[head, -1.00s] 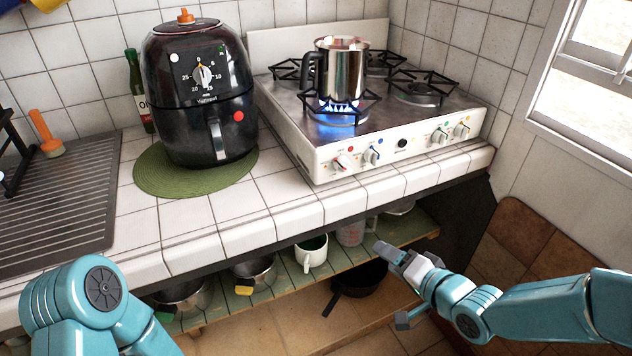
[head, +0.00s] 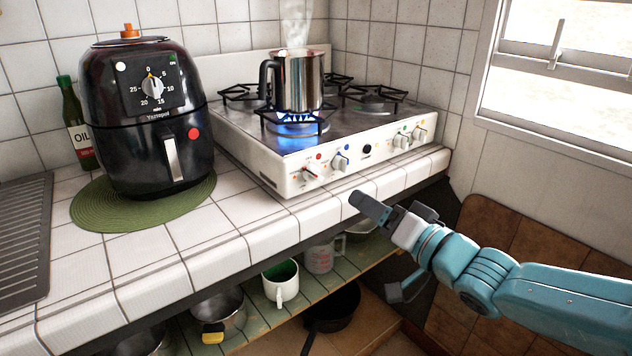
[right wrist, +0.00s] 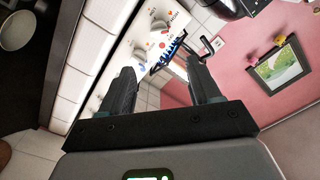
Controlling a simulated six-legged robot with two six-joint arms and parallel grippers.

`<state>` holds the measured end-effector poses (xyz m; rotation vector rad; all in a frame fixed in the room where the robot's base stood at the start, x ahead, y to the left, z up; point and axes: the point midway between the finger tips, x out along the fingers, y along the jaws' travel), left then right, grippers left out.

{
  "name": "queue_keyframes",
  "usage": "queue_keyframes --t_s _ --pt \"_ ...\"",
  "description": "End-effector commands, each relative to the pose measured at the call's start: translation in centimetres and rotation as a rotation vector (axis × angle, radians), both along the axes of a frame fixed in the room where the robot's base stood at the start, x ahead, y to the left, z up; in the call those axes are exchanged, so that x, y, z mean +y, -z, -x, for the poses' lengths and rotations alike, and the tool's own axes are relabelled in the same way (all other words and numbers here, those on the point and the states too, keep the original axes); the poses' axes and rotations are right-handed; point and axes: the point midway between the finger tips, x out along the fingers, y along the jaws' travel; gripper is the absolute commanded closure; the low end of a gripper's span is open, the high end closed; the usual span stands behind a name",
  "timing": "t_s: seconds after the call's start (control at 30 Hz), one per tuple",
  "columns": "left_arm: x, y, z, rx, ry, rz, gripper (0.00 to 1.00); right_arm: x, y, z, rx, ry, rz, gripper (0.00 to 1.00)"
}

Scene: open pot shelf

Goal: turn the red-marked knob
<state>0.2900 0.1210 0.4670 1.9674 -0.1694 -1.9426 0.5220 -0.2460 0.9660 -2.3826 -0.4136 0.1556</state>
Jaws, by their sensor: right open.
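The red-marked knob (head: 311,174) is the leftmost pale knob on the white stove front, with a red dot above it in the head view. It sits below the lit burner. My right gripper (head: 394,211) is open and empty, to the right of and lower than the knob, in front of the counter edge and apart from the knob. In the right wrist view my open right gripper (right wrist: 160,68) has part of the stove front with knobs beyond its fingers; I cannot tell there which knob is the red-marked one. My left gripper is out of view.
A steel pot (head: 298,82) stands over a blue flame. A black air fryer (head: 146,150), also with a red dot, stands on a green mat (head: 88,212) to the left. A mug (head: 282,290) and pots are on the shelf below the counter. The tiled counter front (head: 268,243) is clear.

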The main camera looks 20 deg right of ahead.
Motion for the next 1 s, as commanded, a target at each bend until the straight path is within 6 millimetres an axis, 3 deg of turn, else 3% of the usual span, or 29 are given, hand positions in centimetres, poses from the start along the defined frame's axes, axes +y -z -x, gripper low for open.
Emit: queue_keyframes --t_s 0.3,0.5,0.7,1.0 --pt "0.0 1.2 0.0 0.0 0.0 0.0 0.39 3.2 0.2 -7.4 0.001 -0.008 -0.001 0.38" --pt "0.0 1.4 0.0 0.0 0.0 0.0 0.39 4.8 0.2 -11.3 0.001 -0.008 0.0 0.38" --pt "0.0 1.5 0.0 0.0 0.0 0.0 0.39 5.5 0.1 -13.4 0.001 -0.006 -0.001 0.38" --pt "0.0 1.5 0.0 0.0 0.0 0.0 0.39 5.7 0.0 -13.7 0.001 -0.005 -0.001 0.38"
